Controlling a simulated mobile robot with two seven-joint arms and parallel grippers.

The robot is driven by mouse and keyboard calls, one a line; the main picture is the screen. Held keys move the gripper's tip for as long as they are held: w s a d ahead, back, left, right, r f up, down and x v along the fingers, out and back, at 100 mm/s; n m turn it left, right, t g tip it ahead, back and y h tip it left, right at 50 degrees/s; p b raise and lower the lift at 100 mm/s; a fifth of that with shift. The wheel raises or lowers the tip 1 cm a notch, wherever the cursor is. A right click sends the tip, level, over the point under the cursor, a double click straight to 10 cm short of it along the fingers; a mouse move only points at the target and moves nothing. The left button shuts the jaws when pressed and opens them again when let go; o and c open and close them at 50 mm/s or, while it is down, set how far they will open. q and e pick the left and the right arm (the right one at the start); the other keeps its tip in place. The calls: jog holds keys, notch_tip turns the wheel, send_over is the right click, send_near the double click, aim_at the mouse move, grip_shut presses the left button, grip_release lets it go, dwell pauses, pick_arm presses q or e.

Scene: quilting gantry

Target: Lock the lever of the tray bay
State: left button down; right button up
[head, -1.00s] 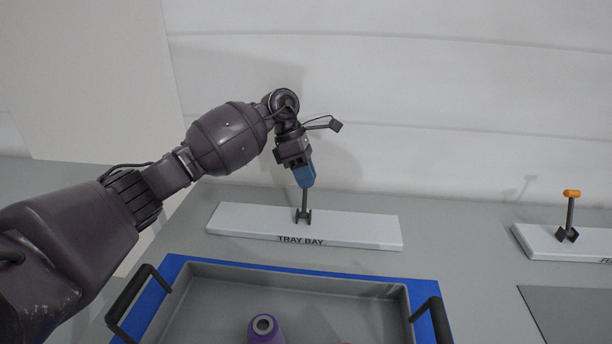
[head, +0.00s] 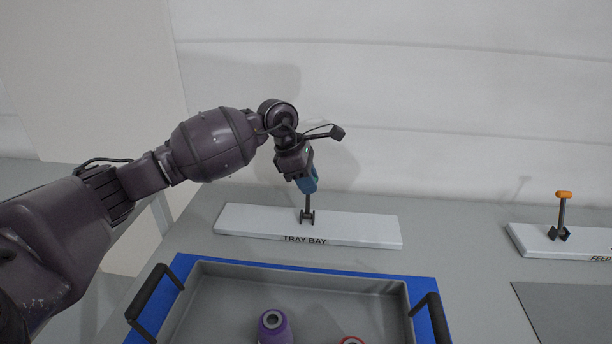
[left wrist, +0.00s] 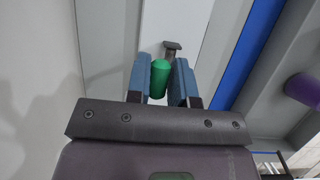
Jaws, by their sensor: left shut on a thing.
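The tray bay lever (head: 307,203) stands roughly upright from a dark bracket on the white plate (head: 360,229) marked TRAY BAY. My left gripper (head: 308,184) is at the top of the lever, its blue fingers around the handle. In the left wrist view the green handle (left wrist: 159,79) sits between the two blue fingers of the left gripper (left wrist: 161,82), which is shut on it. In the head view the fingers mostly hide the handle. The lever's dark foot shows beyond it in the wrist view. My right gripper is not in view.
A grey tray (head: 300,272) with black handles lies on a blue base (head: 186,264) in front of the plate. It holds a purple spool (head: 273,326) and a partly seen red-rimmed item (head: 352,341). Another lever with an orange handle (head: 563,194) stands at right. A wall rises behind.

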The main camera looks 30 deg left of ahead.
pick_arm(q)
jog(key=shift+s+d+r+m+t+y+p, duration=0.15)
jog(key=shift+s+d+r+t+y+p, duration=0.15)
jog(key=shift+s+t, duration=0.25)
jog(key=shift+s+d+r+m+t+y+p, duration=0.2)
jog(key=shift+s+t+y+p, duration=0.1)
jog(key=shift+s+t, duration=0.25)
jog(key=s, duration=0.1)
jog(key=s+d+f+p, duration=0.1)
jog(key=s+f, duration=0.1)
jog(key=shift+s+d, duration=0.15)
jog(key=shift+d, duration=0.15)
jog(key=shift+s+d+f+p, duration=0.1)
jog(key=shift+s+f+p, duration=0.15)
jog(key=shift+p, duration=0.05)
jog(key=shift+f, duration=0.15)
jog(key=c, duration=1.2)
grip_release()
jog(key=shift+s, duration=0.1)
jog(key=shift+o, duration=0.6)
